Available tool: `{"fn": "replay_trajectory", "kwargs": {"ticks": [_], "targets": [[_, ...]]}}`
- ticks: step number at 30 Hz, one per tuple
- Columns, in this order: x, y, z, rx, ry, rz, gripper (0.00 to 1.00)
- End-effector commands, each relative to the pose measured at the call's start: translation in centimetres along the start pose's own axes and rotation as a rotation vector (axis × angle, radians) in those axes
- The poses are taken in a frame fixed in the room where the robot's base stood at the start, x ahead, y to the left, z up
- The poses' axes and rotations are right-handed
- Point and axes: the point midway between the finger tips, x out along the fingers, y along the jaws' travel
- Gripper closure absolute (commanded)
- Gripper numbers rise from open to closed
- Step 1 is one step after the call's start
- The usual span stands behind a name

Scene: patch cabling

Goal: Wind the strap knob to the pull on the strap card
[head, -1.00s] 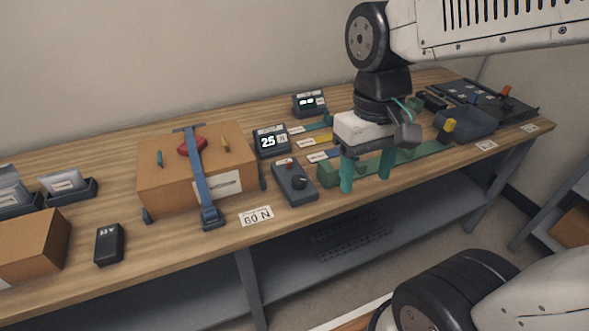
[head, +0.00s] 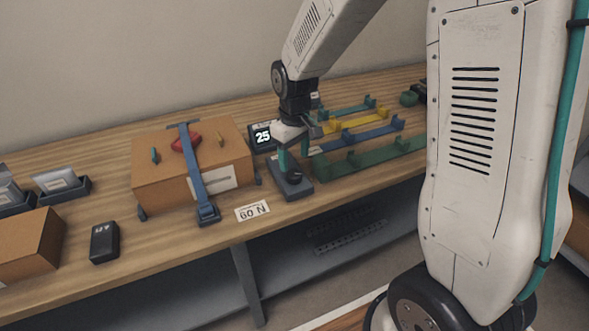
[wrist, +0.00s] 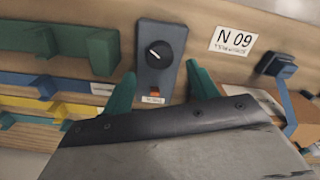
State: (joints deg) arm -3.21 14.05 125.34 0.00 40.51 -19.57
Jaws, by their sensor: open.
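The strap knob (head: 295,177) is a black dial on a dark grey control box at the table's front. It also shows in the wrist view (wrist: 158,52), with a white pointer line and an orange button beside it. My gripper (head: 293,160) is open and empty above the control box; its green fingers are spread, apart from the knob. The strap card (head: 252,210) lies left of the control box and reads 60 N; it appears upside down in the wrist view (wrist: 233,40). The blue strap (head: 196,170) runs over a cardboard box. The display (head: 262,137) reads 25.
The cardboard box (head: 150,185) stands left of the knob. Green, yellow and blue racks (head: 375,153) lie to the right. A black device (head: 104,242) and trays (head: 75,190) are at the left. The table front near the card is clear.

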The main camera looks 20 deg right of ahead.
Motion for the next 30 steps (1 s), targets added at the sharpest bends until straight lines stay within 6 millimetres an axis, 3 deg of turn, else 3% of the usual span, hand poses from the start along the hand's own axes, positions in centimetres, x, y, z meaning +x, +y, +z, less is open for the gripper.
{"fn": "replay_trajectory", "kwargs": {"ticks": [3, 9, 20, 25, 30], "targets": [[2.1, 0.0, 0.1, 0.001, -0.005, -0.002, 0.41], [4.5, 0.0, 0.1, 0.001, -0.003, -0.001, 0.41], [5.2, 0.0, 0.1, 0.001, -0.001, 0.0, 0.41], [5.2, 0.0, 0.1, 0.001, -0.001, 0.0, 0.85], [5.2, 0.0, 0.1, 0.003, -0.001, 0.0, 0.85]]}}
